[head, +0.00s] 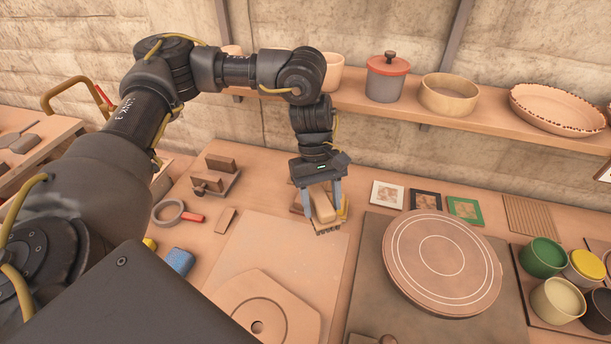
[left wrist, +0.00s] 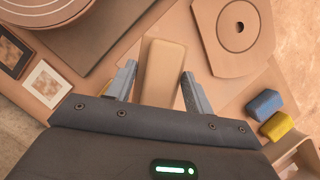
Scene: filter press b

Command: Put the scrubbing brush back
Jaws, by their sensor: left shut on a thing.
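The scrubbing brush (head: 324,208) has a pale wooden block with bristles pointing down. My left gripper (head: 322,198) is shut on it, with one finger on each side of the block. The brush is over the back part of the worktable, near the far edge of a pale board; whether its bristles touch the surface I cannot tell. In the left wrist view the brush's wooden block (left wrist: 164,72) lies lengthwise between the two fingers (left wrist: 158,88). My right gripper does not show.
A blue sponge (head: 180,261) lies nearer. Framed tiles (head: 387,195) and a round turntable (head: 442,262) are to the right. A shelf (head: 420,112) with pots runs behind.

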